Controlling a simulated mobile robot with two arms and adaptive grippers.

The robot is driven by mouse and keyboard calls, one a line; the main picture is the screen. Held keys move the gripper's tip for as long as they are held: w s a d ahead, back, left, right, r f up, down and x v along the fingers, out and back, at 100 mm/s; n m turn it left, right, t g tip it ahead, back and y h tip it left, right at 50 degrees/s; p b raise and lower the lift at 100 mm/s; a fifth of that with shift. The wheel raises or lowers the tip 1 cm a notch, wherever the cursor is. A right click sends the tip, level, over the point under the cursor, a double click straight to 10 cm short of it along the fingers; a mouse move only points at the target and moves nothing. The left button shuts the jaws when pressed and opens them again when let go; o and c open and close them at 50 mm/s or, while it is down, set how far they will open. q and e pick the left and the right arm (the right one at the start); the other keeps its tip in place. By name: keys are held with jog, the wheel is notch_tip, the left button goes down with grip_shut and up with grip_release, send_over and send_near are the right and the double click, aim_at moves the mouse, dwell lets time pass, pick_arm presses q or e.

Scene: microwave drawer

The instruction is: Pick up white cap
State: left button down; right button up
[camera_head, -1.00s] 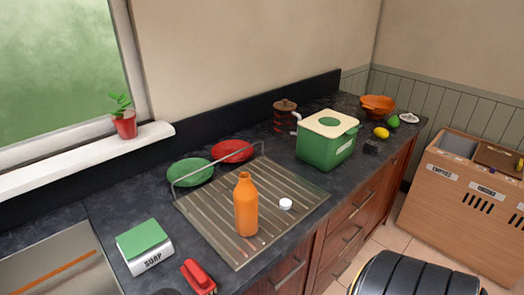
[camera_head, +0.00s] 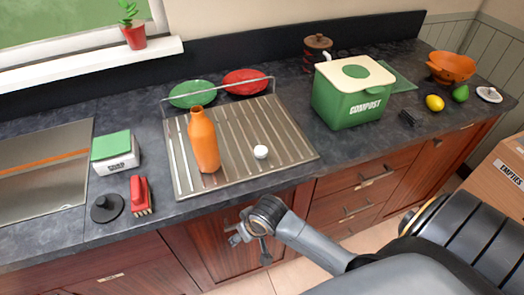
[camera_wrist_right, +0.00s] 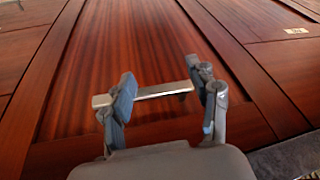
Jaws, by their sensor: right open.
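The small white cap (camera_head: 261,152) rests on the ribbed metal drainboard (camera_head: 300,158), right of an upright orange bottle (camera_head: 204,142). My right gripper (camera_head: 249,246) is below and in front of the counter edge, before a red-brown cabinet door, lower than the cap and apart from it. In the right wrist view my right gripper (camera_wrist_right: 166,90) is open, with no object held. A metal handle bar (camera_wrist_right: 165,92) on the wooden front appears behind and between its fingers; whether they touch it is unclear. The left gripper is not in view.
A wire rail (camera_head: 220,91) with green and red plates lines the drainboard's back. A soap box (camera_head: 116,163), red brush (camera_head: 139,193) and black stopper (camera_head: 107,208) are left. A green compost bin (camera_head: 348,103) stands right. The drainboard around the cap is mostly clear.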

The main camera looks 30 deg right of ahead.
notch_tip(320, 180, up, 15)
jog(key=w+a, duration=0.2)
jog(key=w+d+r+m, duration=0.1)
jog(key=r, duration=0.1)
jog(key=w+d+r+m+h, duration=0.1)
jog(key=d+r, duration=0.1)
jog(key=w+d+r, duration=0.1)
jog(key=d+r, duration=0.1)
jog(key=shift+w+d+r+m+h, duration=0.1)
jog(key=shift+w+r+m+h, duration=0.2)
jog(key=shift+w+m+h, duration=0.1)
jog(key=w+d+r+m+h, duration=0.2)
jog(key=d+r+m, duration=0.2)
jog(key=d+r, duration=0.3)
send_near(261, 150)
jog(key=shift+w+d+f+m+b, duration=0.15)
jog(key=shift+w+f+b, duration=0.1)
jog(key=shift+f, duration=0.3)
jog(key=shift+w+d+f+m+b, duration=0.15)
jog(key=shift+w+f, duration=0.1)
jog(key=shift+f, duration=0.35)
jog(key=p+x, duration=0.1)
jog(key=x, duration=0.4)
jog(key=shift+f, duration=0.35)
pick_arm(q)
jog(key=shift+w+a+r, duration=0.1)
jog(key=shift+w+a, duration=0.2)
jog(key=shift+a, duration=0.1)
pick_arm(e)
jog(key=c, duration=0.8)
